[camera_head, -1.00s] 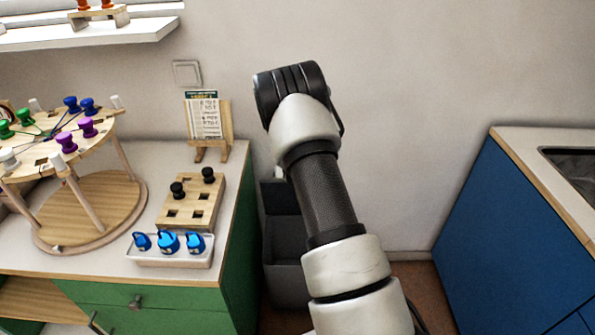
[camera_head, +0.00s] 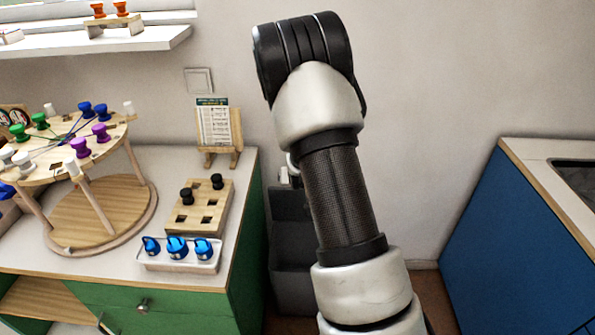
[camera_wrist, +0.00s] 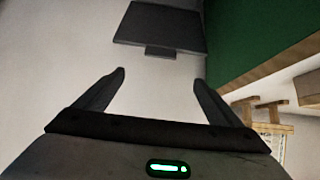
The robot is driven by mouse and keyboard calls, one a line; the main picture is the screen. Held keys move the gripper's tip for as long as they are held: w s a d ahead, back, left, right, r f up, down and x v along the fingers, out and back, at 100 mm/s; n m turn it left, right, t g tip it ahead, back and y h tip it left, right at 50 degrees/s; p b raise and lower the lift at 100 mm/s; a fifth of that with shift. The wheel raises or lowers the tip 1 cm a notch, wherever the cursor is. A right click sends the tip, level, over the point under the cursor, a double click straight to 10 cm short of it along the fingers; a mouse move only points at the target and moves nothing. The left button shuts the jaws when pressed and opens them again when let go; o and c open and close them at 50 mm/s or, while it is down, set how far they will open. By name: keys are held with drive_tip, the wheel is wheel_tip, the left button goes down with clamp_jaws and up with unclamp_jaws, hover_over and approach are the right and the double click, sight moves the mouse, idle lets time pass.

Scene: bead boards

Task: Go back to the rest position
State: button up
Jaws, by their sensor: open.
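My gripper (camera_wrist: 158,80) shows in the wrist view with its two dark fingers spread apart and nothing between them. Beyond the fingers are a pale surface and a dark grey box-like thing (camera_wrist: 160,27). In the head view my arm rises up the middle of the picture, bent at the top.
A counter (camera_head: 225,285) at left bears a round two-tier bead stand (camera_head: 60,225), a wooden board (camera_head: 205,212) with two black beads, a white tray (camera_head: 180,264) with blue pieces and a card on an easel (camera_head: 215,125). A grey bin (camera_head: 290,235) stands beside it. A blue cabinet (camera_head: 510,250) is at right.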

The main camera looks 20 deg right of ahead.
drive_tip(key=s+a+r+y, duration=0.1)
drive_tip(key=s+a+r, duration=0.2)
drive_tip(key=r, duration=0.3)
drive_tip(key=s+a+r+n+y, duration=0.1)
drive_tip(key=s+a+r, duration=0.25)
drive_tip(key=r, duration=0.25)
drive_tip(key=s+a+r+y, duration=0.1)
drive_tip(key=s+a+r, duration=0.25)
drive_tip(key=r, duration=0.35)
drive_tip(key=s+a+r+n+g, duration=0.1)
drive_tip(key=s+a+r+n, duration=0.2)
drive_tip(key=s, duration=0.9)
drive_tip(key=s+a+r+n+g, duration=0.15)
drive_tip(key=s+r, duration=0.35)
drive_tip(key=s, duration=0.7)
wheel_tip(320, 180, up, 14)
drive_tip(key=p, duration=1.4)
drive_tip(key=shift+s+a+r+m+y, duration=0.15)
drive_tip(key=shift+s+a+m+y, duration=0.1)
drive_tip(key=shift+a+m+y, duration=0.15)
drive_tip(key=shift+d, duration=0.1)
